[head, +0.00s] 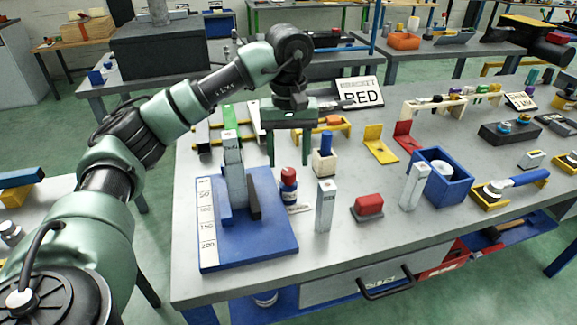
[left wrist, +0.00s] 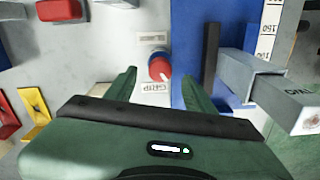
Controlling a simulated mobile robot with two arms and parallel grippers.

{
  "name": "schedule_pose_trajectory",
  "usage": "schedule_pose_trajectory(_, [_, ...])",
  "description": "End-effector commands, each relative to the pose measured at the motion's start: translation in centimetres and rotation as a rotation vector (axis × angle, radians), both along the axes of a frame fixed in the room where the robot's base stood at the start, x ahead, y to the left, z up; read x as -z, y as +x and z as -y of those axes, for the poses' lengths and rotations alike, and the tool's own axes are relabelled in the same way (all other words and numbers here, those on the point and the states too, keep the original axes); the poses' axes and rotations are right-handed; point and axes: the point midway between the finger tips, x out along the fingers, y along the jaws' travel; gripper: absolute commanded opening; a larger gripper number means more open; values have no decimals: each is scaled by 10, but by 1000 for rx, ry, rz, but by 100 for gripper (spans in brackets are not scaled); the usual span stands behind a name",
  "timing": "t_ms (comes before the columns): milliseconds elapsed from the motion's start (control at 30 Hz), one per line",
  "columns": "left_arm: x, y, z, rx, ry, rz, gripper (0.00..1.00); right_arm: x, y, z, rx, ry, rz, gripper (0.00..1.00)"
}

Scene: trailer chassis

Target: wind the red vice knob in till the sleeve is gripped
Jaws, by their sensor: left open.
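The red knob (head: 289,176) tops a short blue and white body just right of the blue base plate (head: 270,240). In the left wrist view the knob (left wrist: 160,68) has a white mark and stands beside a printed label. A grey post (head: 232,155) rises from the plate, with a wider grey sleeve-like part (head: 237,188) around its lower section. A dark bar (head: 254,200) stands upright beside it. My left gripper (head: 289,163) points down, open, with its fingers above and either side of the knob. Contact cannot be told. My right gripper is out of view.
A white scale strip (head: 206,225) runs along the plate's left side. Right of the knob stand a grey upright block (head: 325,205), a red-topped block (head: 369,204) and a blue bin (head: 450,190). A blue-topped piece in a pale holder (head: 325,160) stands behind. The table front is clear.

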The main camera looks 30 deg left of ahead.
Motion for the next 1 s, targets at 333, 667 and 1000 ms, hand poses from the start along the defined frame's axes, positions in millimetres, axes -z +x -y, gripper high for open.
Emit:
schedule_pose_trajectory(333, [-41, 0, 1, 1, -1, 1, 54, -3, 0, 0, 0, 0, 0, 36])
schedule_pose_trajectory(667, [-41, 0, 0, 1, -1, -1, 54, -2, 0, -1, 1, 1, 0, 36])
schedule_pose_trajectory(1000, [-41, 0, 0, 1, -1, -1, 54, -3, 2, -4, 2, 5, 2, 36])
